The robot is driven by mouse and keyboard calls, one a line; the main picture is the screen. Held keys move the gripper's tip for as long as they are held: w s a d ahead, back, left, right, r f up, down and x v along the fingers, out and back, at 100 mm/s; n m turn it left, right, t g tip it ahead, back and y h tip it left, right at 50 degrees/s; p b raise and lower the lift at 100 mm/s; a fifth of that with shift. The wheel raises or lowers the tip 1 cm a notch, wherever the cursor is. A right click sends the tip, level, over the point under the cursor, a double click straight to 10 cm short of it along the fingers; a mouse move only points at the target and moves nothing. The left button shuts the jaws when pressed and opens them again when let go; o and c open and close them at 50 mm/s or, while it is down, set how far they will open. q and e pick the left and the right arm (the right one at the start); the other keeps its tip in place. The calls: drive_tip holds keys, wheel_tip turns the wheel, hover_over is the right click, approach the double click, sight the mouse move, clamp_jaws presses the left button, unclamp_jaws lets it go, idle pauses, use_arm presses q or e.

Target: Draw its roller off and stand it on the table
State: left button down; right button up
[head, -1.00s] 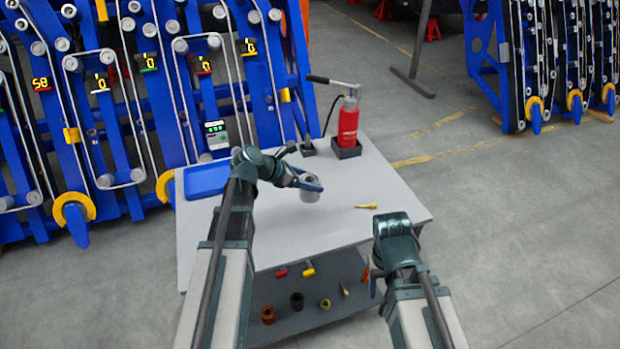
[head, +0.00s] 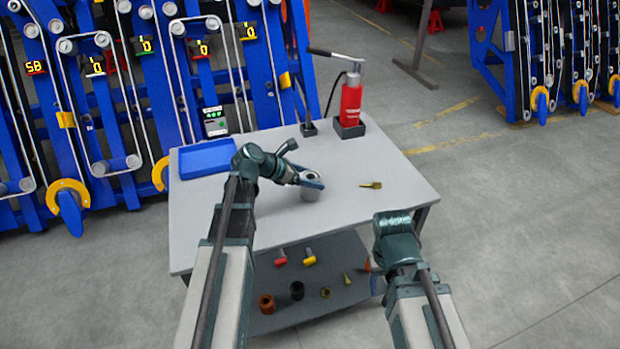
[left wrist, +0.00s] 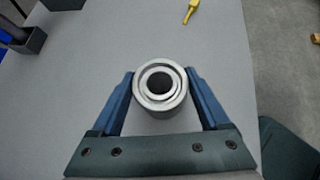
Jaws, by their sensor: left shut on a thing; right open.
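A short grey metal roller (head: 311,193) with a dark central hole is held upright at the middle of the grey table (head: 290,222). My left gripper (head: 309,180) is shut around its sides. In the left wrist view the roller (left wrist: 160,88) sits between the two blue fingers, its ringed end facing the camera. I cannot tell whether its base touches the table. My right gripper (head: 378,284) is low beside the table's right front, mostly hidden behind its own wrist. It is open and holds nothing that I can see.
A blue tray (head: 207,158) lies at the table's back left. A red hand pump (head: 351,103) stands in a dark holder at the back. Several parts rest on the lower shelf (head: 325,270). Blue roller frames stand behind.

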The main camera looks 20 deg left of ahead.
use_arm(q)
unclamp_jaws()
drive_tip(key=p+v, duration=0.8)
drive_tip(key=v, duration=0.5)
drive_tip(key=shift+s+a+r+p, duration=0.2)
drive_tip(key=shift+s+r+p, duration=0.05)
drive_tip(key=shift+p, duration=0.1)
drive_tip(key=s+d+f+m+g+y+p, duration=0.1)
drive_tip(key=s+d+f+m+g+y, duration=0.1)
drive_tip(key=s+d+m, duration=0.6)
drive_tip(key=s+d+f+m+g+y+p, duration=0.2)
drive_tip(key=s+d+m+g+y, duration=0.3)
drive_tip(key=d+m, duration=0.8)
drive_tip(key=s+f+m+y, duration=0.1)
drive_tip(key=s+m, duration=0.2)
drive_tip(key=m, duration=0.6)
drive_tip(key=shift+s+m+y, duration=0.3)
drive_tip(key=shift+y, duration=0.1)
